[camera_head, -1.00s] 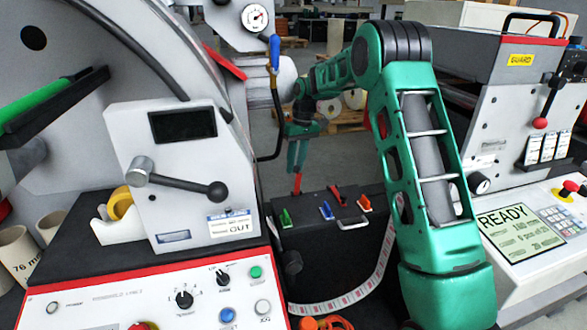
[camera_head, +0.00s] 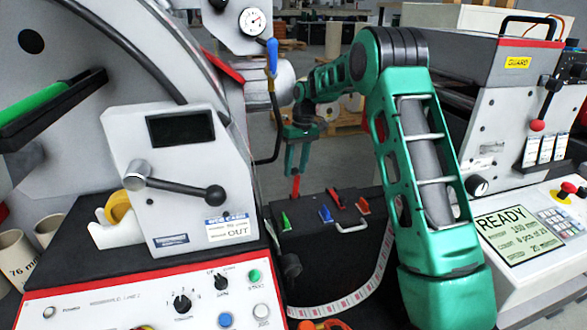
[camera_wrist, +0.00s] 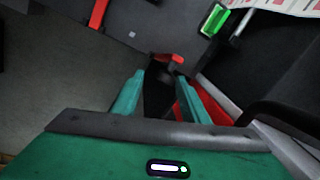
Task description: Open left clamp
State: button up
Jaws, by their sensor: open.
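My gripper (camera_head: 297,172) points down over the black splice table (camera_head: 318,244), at its far left part. It is open, with its two green fingers apart in the wrist view (camera_wrist: 160,84). A red lever on a dark stem (camera_wrist: 166,58) shows between and just beyond the fingertips; contact cannot be told. In the head view a red lever (camera_head: 296,187) shows right under the fingers. It appears to be the left clamp's lever, though no label shows this. Another red lever (camera_head: 335,196) stands to the right. The clamp's lower parts are hidden.
A green lever (camera_head: 285,222), a blue lever (camera_head: 325,214) and a metal handle (camera_head: 350,228) are at the table's front. A grey panel with a black crank (camera_head: 180,187) stands left. A machine with a READY screen (camera_head: 518,233) stands right. A label strip (camera_head: 365,285) hangs in front.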

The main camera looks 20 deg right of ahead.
notch_tip(320, 180, up, 7)
jog(key=d, duration=0.1)
jog(key=shift+r, duration=0.15)
jog(key=shift+w, duration=0.15)
dwell(0.5)
